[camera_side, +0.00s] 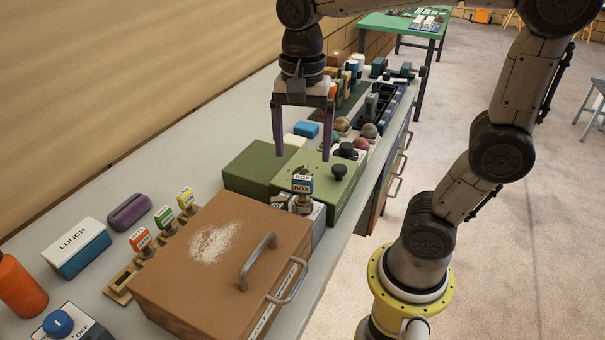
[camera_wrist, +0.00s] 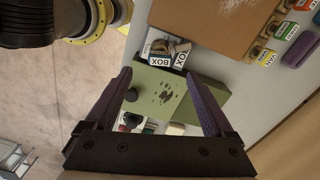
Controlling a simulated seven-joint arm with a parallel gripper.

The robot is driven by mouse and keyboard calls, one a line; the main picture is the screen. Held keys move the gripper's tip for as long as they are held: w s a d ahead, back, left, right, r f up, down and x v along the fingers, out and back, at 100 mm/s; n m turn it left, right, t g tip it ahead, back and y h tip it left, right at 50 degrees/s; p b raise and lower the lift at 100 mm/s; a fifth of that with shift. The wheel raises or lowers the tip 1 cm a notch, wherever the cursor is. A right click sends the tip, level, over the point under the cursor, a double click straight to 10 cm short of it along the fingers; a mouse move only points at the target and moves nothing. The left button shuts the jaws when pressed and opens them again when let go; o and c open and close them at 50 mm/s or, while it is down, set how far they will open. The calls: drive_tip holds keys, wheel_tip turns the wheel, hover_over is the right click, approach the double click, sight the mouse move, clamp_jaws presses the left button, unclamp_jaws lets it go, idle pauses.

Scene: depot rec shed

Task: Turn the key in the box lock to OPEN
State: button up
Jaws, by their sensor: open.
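The key with its blue and white BOX tag (camera_side: 302,185) stands in the box lock (camera_side: 317,216), a light block between the brown box and the green box. In the wrist view the tag (camera_wrist: 160,60) shows near the top centre, beside the lock. I cannot read the lock's markings or tell which way the key is turned. My gripper (camera_side: 303,150) is open and empty, fingers pointing down above the green box, behind and above the key. In the wrist view its purple fingers (camera_wrist: 160,78) spread wide on either side of the green box.
A brown box (camera_side: 180,270) with a metal handle fills the front of the bench. Tagged keys (camera_side: 163,217) stand in a rack left of it. A lunch box (camera_side: 77,248) and orange bottle (camera_side: 20,288) stand at left.

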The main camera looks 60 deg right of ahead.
sight(302, 178)
wheel_tip(302, 178, down, 8)
drive_tip(key=shift+r, duration=0.1)
drive_tip(key=shift+c, duration=0.3)
clamp_jaws()
drive_tip(key=m, duration=0.5)
drive_tip(key=shift+o, duration=0.3)
unclamp_jaws()
idle(0.4)
drive_tip(key=shift+r, duration=0.1)
drive_tip(key=shift+r, duration=4.4)
